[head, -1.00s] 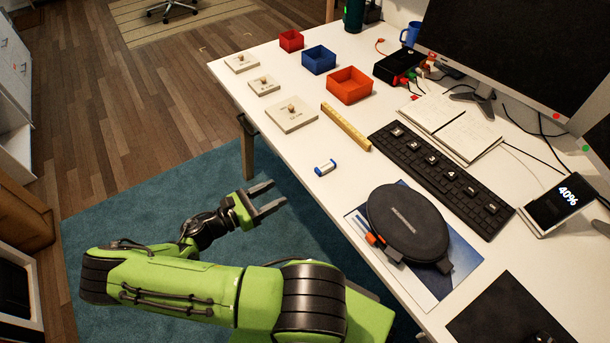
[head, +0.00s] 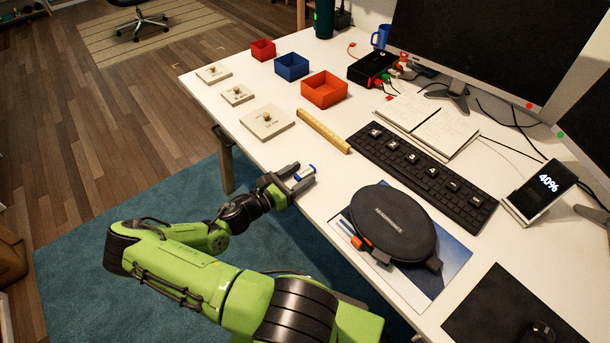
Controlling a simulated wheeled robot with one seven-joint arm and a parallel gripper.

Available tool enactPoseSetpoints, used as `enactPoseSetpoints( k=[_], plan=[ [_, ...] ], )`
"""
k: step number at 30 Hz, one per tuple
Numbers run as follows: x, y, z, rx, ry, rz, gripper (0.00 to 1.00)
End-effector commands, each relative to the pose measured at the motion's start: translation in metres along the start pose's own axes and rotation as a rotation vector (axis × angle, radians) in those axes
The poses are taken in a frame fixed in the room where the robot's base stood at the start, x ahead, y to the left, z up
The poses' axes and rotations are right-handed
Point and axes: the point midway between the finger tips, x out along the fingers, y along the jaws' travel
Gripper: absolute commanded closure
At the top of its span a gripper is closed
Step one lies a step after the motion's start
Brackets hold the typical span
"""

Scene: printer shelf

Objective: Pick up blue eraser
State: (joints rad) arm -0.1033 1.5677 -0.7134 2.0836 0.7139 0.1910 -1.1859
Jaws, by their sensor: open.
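The blue eraser (head: 305,173) is a small block with a white middle and blue ends. It lies near the white desk's front edge, left of the dark oval case. My gripper (head: 304,175) is open at that edge, with its two grey fingers pointing at the desk. The eraser shows between the fingertips, partly hidden by them. I cannot tell whether either finger touches it.
A yellow ruler (head: 324,131) lies just beyond the eraser, with a black keyboard (head: 420,175) to its right. The dark case (head: 392,222) sits on a blue printed sheet (head: 440,285).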

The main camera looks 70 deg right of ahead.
Motion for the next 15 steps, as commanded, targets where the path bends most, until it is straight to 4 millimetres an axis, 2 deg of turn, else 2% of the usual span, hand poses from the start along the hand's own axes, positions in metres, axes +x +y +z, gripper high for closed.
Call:
enactPoseSetpoints(
  k=[5, 15],
  plan=[
    [0.0, 0.0003, 0.0006, 0.0, 0.001, 0.001, 0.45],
    [-0.0004, 0.0002, 0.0005, 0.0, 0.001, 0.0, 0.97]
  ],
)
